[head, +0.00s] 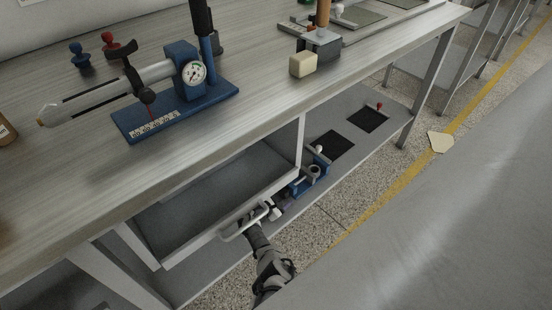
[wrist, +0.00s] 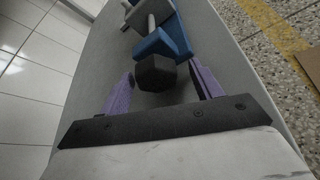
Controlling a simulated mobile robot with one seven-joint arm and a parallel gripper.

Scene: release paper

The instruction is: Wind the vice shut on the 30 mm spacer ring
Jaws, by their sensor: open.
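The blue vice (head: 322,160) sits on the lower shelf under the bench. A round grey ring (head: 314,171) shows at its jaws, probably the spacer ring; whether it touches both jaws is too small to tell. In the wrist view the vice's blue body (wrist: 166,40) has a dark hexagonal knob (wrist: 156,73) at its near end. My gripper (wrist: 161,69) is open, with one purple finger on each side of the knob and a gap visible at both sides. In the head view my gripper (head: 277,211) is at the vice's near end.
The bench top (head: 270,105) lies above, with a gauge on a blue stand (head: 180,118). Two dark mats (head: 335,145) lie farther along the shelf (head: 240,268).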

